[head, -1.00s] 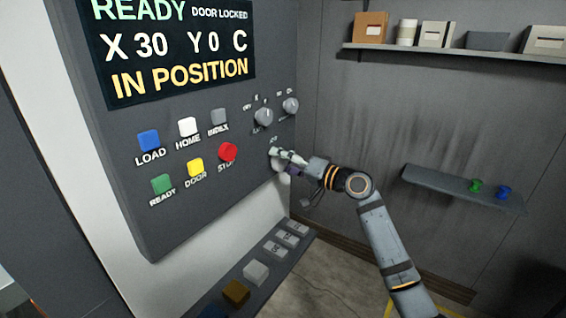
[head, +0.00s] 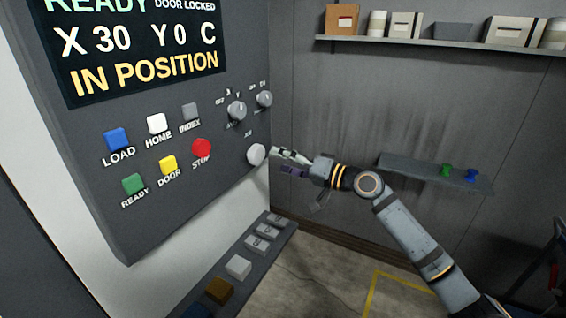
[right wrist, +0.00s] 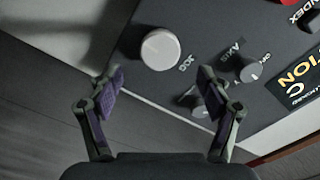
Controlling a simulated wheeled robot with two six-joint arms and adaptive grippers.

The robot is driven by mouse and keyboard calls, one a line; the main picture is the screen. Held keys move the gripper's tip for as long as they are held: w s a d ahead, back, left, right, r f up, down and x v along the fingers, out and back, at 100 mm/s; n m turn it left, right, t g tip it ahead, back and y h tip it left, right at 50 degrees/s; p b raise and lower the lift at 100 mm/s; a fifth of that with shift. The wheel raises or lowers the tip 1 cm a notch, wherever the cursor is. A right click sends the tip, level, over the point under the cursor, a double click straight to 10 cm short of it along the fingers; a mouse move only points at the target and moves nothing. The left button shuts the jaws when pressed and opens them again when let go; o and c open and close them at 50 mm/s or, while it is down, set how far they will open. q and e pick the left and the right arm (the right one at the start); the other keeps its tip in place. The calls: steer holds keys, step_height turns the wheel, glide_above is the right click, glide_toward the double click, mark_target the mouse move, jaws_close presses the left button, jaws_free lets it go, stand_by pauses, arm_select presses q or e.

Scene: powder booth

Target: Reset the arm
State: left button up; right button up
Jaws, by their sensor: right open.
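My right gripper (head: 290,162) is open and empty, just off the right side of the control panel (head: 140,225). It points at a large white round jog knob (head: 256,154) and stands apart from it. In the right wrist view, the jog knob (right wrist: 160,49) lies beyond the two purple-padded fingers of the gripper (right wrist: 159,88), with nothing between them. Two smaller grey knobs sit above it, one (head: 237,110) left of the other (head: 264,99). The screen (head: 140,55) reads "X 30 Y 0 C" and "IN POSITION". My left gripper is not in view.
The panel carries LOAD (head: 116,139), HOME (head: 157,124), INDEX (head: 190,111), READY (head: 134,184), DOOR (head: 168,165) and red STOP (head: 201,148) buttons. A lower ledge (head: 225,285) holds several blocks. A small shelf (head: 420,173) and an upper shelf (head: 400,43) are on the back wall.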

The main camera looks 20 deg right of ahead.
stand_by(0.3)
